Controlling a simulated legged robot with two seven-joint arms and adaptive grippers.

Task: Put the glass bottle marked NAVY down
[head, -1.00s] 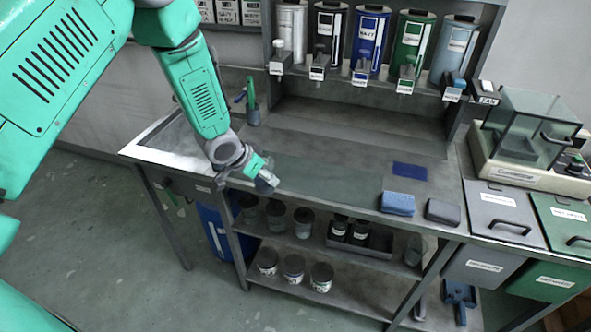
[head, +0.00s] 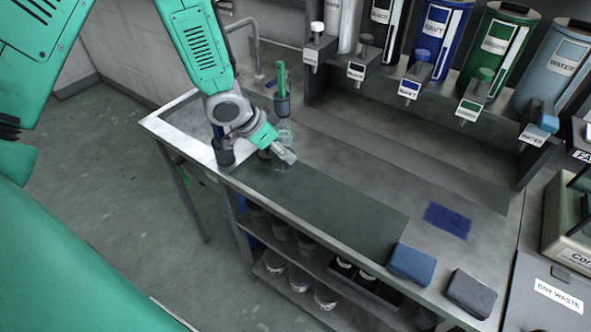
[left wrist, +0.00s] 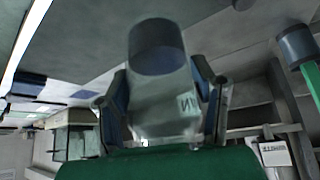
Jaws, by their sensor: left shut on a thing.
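My left gripper (head: 280,149) is shut on a clear glass bottle (head: 286,133) at the left part of the counter, near the sink end. In the left wrist view the bottle (left wrist: 160,100) sits between the two fingers, with a dark blue end (left wrist: 157,47) and a pale label that shows only part of its letters. I cannot tell whether the bottle touches the counter or hangs just above it. A dark green strip (head: 325,205) of the counter lies beside it. A blue square (head: 448,220) lies further right. My right gripper is not in view.
A cup with a green-handled brush (head: 282,103) stands behind the gripper. A blue sponge (head: 412,263) and a grey sponge (head: 472,293) lie at the front edge. Dispensers, including a blue NAVY one (head: 437,35), line the back. The middle counter is clear.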

